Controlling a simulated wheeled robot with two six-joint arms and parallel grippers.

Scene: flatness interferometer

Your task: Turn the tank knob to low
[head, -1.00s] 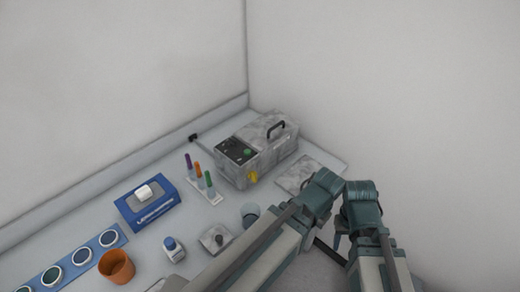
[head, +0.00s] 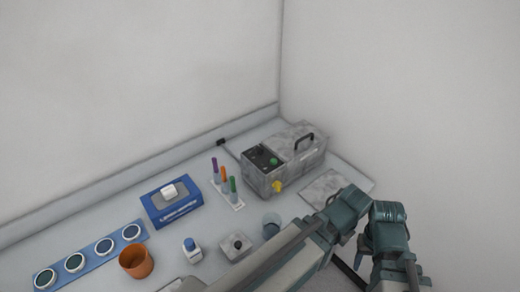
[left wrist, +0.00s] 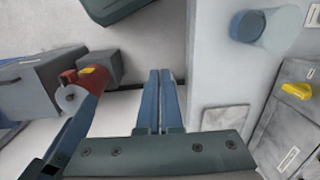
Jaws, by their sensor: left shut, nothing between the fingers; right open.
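The tank is a mottled grey box (head: 310,160) with a black handle on its lid, at the back right of the bench in the head view. Its sloped dark panel (head: 256,153) carries a green round part (head: 274,162); knob markings are too small to read. A yellow part (head: 277,187) sticks out low on its front. A yellow part (left wrist: 297,90) also shows on a grey body at the right of the left wrist view. My left gripper (left wrist: 161,75) is shut and empty, apart from the tank. My right gripper (head: 362,248) is open, low right, partly hidden.
A rack of coloured tubes (head: 227,190) stands left of the tank. A clear beaker (head: 271,226) and a flat grey slab (head: 325,190) lie in front. A blue device (head: 172,208), white bottle (head: 192,250) and orange cup (head: 136,262) stand farther left. Walls close the back and right.

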